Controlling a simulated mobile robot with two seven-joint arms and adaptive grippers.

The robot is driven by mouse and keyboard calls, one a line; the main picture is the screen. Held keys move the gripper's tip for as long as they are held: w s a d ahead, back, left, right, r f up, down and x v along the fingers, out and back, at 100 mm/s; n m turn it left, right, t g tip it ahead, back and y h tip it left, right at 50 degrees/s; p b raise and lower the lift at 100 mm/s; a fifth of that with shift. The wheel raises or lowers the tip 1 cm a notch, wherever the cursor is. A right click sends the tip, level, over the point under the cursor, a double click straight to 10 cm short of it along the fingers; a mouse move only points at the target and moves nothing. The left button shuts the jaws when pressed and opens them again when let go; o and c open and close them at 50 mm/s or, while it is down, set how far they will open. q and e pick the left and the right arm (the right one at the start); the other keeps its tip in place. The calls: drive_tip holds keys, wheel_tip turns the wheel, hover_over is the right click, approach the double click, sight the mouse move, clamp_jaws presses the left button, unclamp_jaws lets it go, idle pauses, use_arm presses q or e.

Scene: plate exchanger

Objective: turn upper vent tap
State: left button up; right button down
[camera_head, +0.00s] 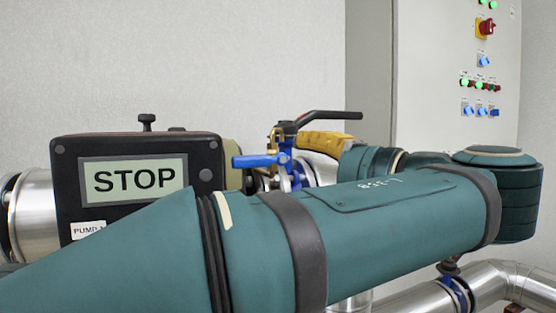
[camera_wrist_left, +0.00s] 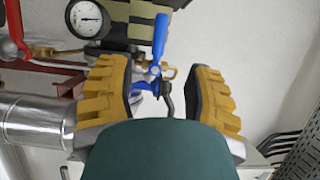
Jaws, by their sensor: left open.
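A small brass tap (camera_head: 273,143) with a blue lever (camera_head: 262,160) shows at the middle of the head view. A black lever (camera_head: 330,115) rises just above it and points right. My left gripper (camera_head: 325,142) is just right of the tap, partly hidden by my own arm. In the left wrist view my left gripper (camera_wrist_left: 160,72) is open. The blue lever (camera_wrist_left: 160,38), brass fitting (camera_wrist_left: 168,72) and black lever (camera_wrist_left: 167,98) appear between its yellow fingers. I see no clear contact; which lever belongs to the upper vent tap is unclear. My right gripper is not in view.
A black box with a STOP sign (camera_head: 134,180) stands left of the tap. A control cabinet (camera_head: 430,60) stands at the back right. The wrist view shows a pressure gauge (camera_wrist_left: 87,18), a red handle (camera_wrist_left: 14,25) and a silver pipe (camera_wrist_left: 35,120) at left.

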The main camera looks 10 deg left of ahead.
sight(252, 162)
use_arm(q)
drive_tip(key=x, duration=1.2)
drive_tip(key=shift+a, duration=0.15)
drive_tip(key=shift+c, duration=0.4)
clamp_jaws()
